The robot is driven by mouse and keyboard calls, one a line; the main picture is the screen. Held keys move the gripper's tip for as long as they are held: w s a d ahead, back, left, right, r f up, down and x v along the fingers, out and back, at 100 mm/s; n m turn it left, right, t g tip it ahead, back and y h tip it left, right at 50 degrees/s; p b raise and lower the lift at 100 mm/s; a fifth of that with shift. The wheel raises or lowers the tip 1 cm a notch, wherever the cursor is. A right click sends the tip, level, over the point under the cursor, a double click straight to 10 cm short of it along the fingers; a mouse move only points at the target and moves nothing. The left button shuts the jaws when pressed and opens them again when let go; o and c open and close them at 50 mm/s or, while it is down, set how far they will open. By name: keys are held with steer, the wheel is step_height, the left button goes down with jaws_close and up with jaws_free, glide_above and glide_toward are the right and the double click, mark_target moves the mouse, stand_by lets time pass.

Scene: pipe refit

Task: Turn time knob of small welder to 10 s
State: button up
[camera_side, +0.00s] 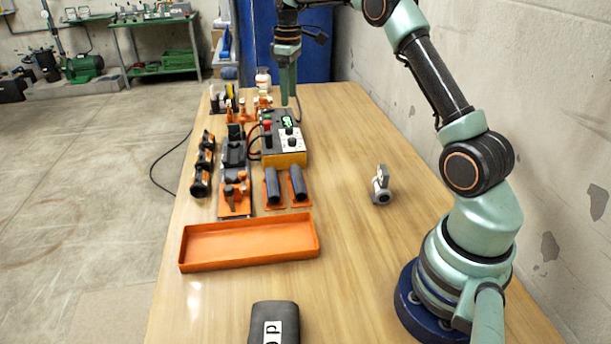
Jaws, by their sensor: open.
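The small welder (284,158) is a black and yellow box on the far half of the bench. Its sloped top carries a lit green display (286,121), a white panel and dark knobs (290,131). The lettering and knob settings are too small to read, and I cannot tell which knob is the time knob. My gripper (288,101) points down above the far end of the welder, apart from the knobs as far as this view shows. It is open with nothing visible between its fingers.
An orange tray (250,262) lies in front of the welder. Black clamps (203,165) line the left edge. A grey valve (381,186) sits on the right, with bare bench around it. A dark labelled pouch (274,316) lies nearest.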

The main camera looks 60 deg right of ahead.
mark_target(292, 138)
steer(key=f, duration=0.9)
steer(key=d+f, duration=0.1)
steer(key=f, duration=0.3)
steer(key=shift+w+f, duration=0.1)
steer(key=shift+f, duration=0.05)
jaws_close()
